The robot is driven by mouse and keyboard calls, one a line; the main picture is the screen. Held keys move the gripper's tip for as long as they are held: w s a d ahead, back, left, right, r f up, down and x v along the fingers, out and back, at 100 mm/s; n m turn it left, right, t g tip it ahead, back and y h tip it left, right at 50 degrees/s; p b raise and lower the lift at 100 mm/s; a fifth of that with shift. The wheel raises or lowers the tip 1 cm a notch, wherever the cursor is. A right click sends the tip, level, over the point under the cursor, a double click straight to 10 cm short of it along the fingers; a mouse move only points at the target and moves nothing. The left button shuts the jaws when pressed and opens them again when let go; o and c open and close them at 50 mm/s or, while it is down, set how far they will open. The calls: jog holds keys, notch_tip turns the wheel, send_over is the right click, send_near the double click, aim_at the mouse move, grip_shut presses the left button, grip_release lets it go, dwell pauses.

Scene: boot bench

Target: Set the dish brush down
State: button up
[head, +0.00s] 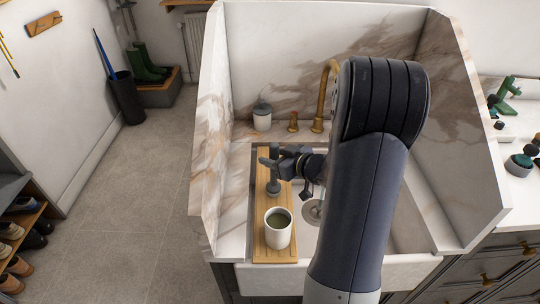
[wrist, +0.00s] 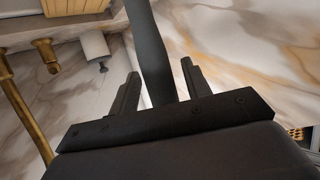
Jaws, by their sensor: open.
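The dish brush (head: 272,188) is dark grey. In the head view its rounded end is low, at the wooden board (head: 259,222) across the sink's left side, and its handle rises to my gripper. I cannot tell for certain whether it touches the board. My gripper (head: 279,165) is open over the board's far half. In the wrist view a dark handle (wrist: 150,45) passes between the spread fingers of my gripper (wrist: 160,88), with gaps visible on both sides. The handle's near end is hidden behind the gripper body.
A white cup (head: 278,236) with dark green contents stands on the board's near end. A soap dispenser (head: 262,118) and brass tap (head: 322,105) stand behind the sink. Marble walls (head: 217,135) rise close on the left and back. My arm hides much of the basin.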

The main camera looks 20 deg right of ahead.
jog(key=v, duration=1)
jog(key=shift+p, duration=0.3)
